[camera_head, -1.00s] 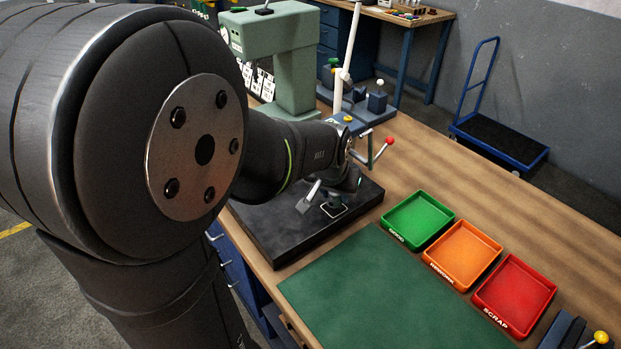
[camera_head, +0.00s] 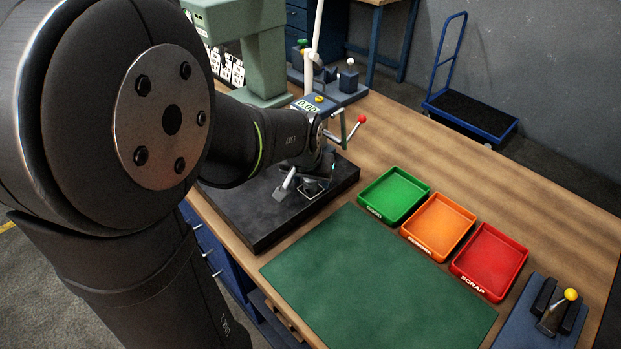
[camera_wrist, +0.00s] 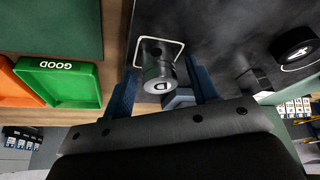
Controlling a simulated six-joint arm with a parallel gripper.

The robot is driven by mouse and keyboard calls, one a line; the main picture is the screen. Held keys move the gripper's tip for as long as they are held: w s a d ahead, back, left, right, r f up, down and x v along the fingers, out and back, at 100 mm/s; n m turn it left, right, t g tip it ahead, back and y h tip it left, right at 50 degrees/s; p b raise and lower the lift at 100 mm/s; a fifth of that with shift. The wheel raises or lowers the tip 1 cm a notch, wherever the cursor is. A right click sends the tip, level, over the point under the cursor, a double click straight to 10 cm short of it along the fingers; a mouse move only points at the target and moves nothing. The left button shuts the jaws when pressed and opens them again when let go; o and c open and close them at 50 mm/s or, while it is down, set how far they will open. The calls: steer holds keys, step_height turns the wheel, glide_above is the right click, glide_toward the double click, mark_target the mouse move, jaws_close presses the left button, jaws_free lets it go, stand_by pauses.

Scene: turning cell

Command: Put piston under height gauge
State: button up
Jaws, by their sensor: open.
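The piston (camera_wrist: 158,82), a short grey metal cylinder marked with a letter D, stands on the black plate (camera_head: 240,214), at a white outlined square (camera_head: 313,187). In the wrist view it is between the two blue fingers of my open gripper (camera_wrist: 163,72), and I see a gap on the left side. Contact on the right side cannot be told. In the head view my wrist largely hides the piston. The likely height gauge is a device with a 0.00 display (camera_head: 308,105) and a red-knobbed lever (camera_head: 362,119), behind my wrist; its lower part is hidden.
A light grey angled piece (camera_head: 284,185) is close by on the plate. A black round part (camera_wrist: 294,45) shows at right in the wrist view. Green (camera_head: 394,195), orange (camera_head: 438,226) and red (camera_head: 489,262) trays stand at right. The green mat (camera_head: 375,285) is clear.

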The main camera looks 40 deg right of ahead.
steer(key=v, duration=1.2)
steer(key=shift+s, duration=0.1)
steer(key=x, duration=1.2)
steer(key=shift+r, duration=0.8)
steer(key=shift+f, duration=0.1)
